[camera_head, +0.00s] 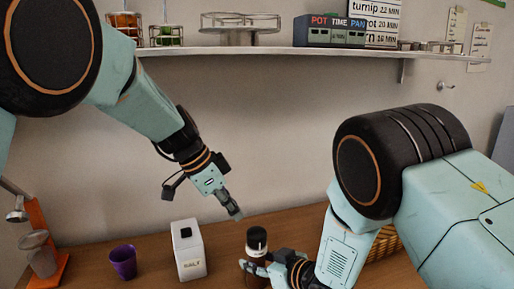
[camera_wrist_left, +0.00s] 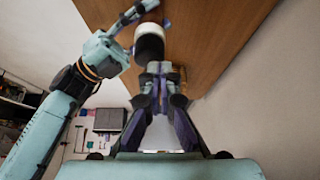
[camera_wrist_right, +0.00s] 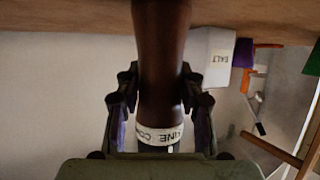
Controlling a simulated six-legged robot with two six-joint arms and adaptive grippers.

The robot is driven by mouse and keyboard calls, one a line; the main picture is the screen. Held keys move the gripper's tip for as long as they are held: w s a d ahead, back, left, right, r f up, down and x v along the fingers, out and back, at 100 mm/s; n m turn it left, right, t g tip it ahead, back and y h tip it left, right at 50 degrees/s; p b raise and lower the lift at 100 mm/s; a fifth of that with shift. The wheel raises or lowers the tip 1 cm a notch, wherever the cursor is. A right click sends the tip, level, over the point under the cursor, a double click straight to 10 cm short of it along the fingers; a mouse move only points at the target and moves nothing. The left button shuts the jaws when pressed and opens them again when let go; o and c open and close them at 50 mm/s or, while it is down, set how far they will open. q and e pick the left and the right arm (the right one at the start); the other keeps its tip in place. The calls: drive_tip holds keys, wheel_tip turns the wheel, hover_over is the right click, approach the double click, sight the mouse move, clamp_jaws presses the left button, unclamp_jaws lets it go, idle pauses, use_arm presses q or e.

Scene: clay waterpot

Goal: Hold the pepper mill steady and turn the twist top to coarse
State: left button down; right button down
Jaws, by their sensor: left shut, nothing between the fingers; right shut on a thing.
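The pepper mill (camera_head: 256,241) stands on the table, with a black top and a white band. In the right wrist view its brown body (camera_wrist_right: 162,60) shows, with a band (camera_wrist_right: 160,136) lettered "INE CO", partly cut off. My right gripper (camera_head: 252,268) is shut around the mill's body, below the band. My left gripper (camera_head: 236,214) is shut and empty, above and slightly left of the mill's top, apart from it. In the left wrist view the mill's top (camera_wrist_left: 150,42) is just beyond my left fingertips (camera_wrist_left: 160,68).
A white salt box (camera_head: 188,250) and a purple cup (camera_head: 123,262) stand to the left of the mill. An orange stand (camera_head: 46,232) with utensils is at far left. A yellow basket (camera_head: 384,244) is partly behind my right arm. A wall shelf (camera_head: 300,51) runs above.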

use_arm(q)
drive_tip(key=shift+f, duration=1.85)
drive_tip(key=shift+d, duration=0.6)
drive_tip(key=shift+s, duration=0.65)
drive_tip(key=shift+s+d, duration=0.35)
drive_tip(key=shift+s, duration=0.1)
drive_tip(key=shift+s+a, duration=0.1)
drive_tip(key=shift+a, duration=0.1)
idle(0.3)
drive_tip(key=shift+s+a, duration=0.1)
drive_tip(key=shift+a, duration=0.05)
wheel_tip(320, 180, up, 6)
hover_over(250, 243)
drive_tip(key=a, duration=0.2)
drive_tip(key=shift+s+a, duration=0.2)
drive_tip(key=shift+s, duration=0.15)
